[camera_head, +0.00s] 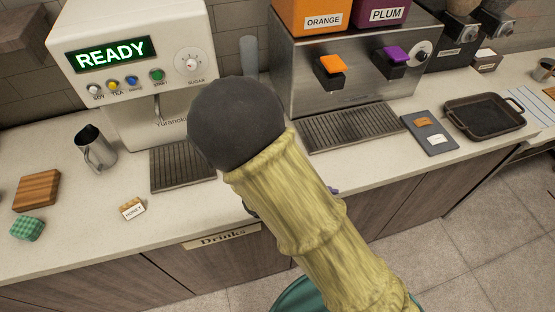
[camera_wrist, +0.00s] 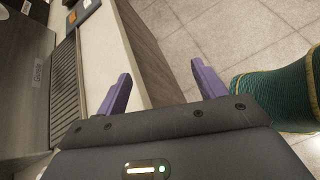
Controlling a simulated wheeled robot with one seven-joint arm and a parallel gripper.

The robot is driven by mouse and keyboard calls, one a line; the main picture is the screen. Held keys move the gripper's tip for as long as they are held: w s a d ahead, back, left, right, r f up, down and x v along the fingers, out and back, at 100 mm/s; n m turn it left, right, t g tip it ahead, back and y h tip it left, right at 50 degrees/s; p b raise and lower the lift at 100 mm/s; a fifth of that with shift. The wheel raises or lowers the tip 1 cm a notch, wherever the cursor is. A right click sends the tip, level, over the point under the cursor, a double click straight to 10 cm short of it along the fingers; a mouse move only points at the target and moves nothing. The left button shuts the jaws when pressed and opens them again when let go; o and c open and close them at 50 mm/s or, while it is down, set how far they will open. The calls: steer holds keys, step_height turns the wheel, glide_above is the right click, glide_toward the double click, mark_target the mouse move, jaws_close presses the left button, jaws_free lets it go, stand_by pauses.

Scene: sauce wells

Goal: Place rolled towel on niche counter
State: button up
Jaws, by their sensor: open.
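I cannot clearly identify a rolled towel in either view. A small green checked bundle (camera_head: 27,228) lies at the far left of the counter (camera_head: 90,195); I cannot tell if it is a rolled cloth. I cannot tell whether this counter is the niche counter. My gripper (camera_wrist: 160,78) is open, its two purple fingers apart with nothing held between them. In the wrist view it is by the counter's front edge, with the floor beyond. In the head view my arm hides nearly all of it.
A white drink machine (camera_head: 130,60) and a steel dispenser (camera_head: 350,70) line the back. A metal jug (camera_head: 95,148), wooden block (camera_head: 37,190), honey packet (camera_head: 132,208) and black tray (camera_head: 485,117) stand on the counter. Tiled floor (camera_head: 490,220) lies open at lower right.

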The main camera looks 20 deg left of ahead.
steer(key=s+a+n+t+y, duration=0.1)
steer(key=a+n+t+y, duration=0.1)
steer(key=a+n+t, duration=0.2)
steer(key=a+f+n+t+y, duration=0.1)
steer(key=a+n+t+y, duration=0.2)
steer(key=a+n, duration=0.3)
steer(key=s+a+n+t+y, duration=0.1)
steer(key=a+n+t+y, duration=0.2)
steer(key=a, duration=0.6)
steer(key=shift+s+a+f+n+t, duration=0.2)
steer(key=shift+n+t, duration=0.25)
steer(key=shift+t, duration=0.25)
steer(key=shift+s+a+f+n+t, duration=0.1)
steer(key=shift+f+n+t, duration=0.1)
steer(key=shift+n+t, duration=0.4)
steer(key=shift+w+d, duration=0.1)
steer(key=w+p, duration=0.1)
steer(key=w, duration=0.3)
steer(key=w+d+p, duration=0.1)
steer(key=w, duration=0.3)
steer(key=w+p, duration=0.1)
steer(key=w, duration=0.3)
steer(key=shift+d, duration=0.3)
steer(key=w+p, duration=0.1)
steer(key=w, duration=0.1)
steer(key=w+d+p, duration=0.1)
steer(key=w, duration=0.1)
steer(key=shift+w+r, duration=0.1)
steer(key=shift+r, duration=0.05)
steer(key=shift+w, duration=0.5)
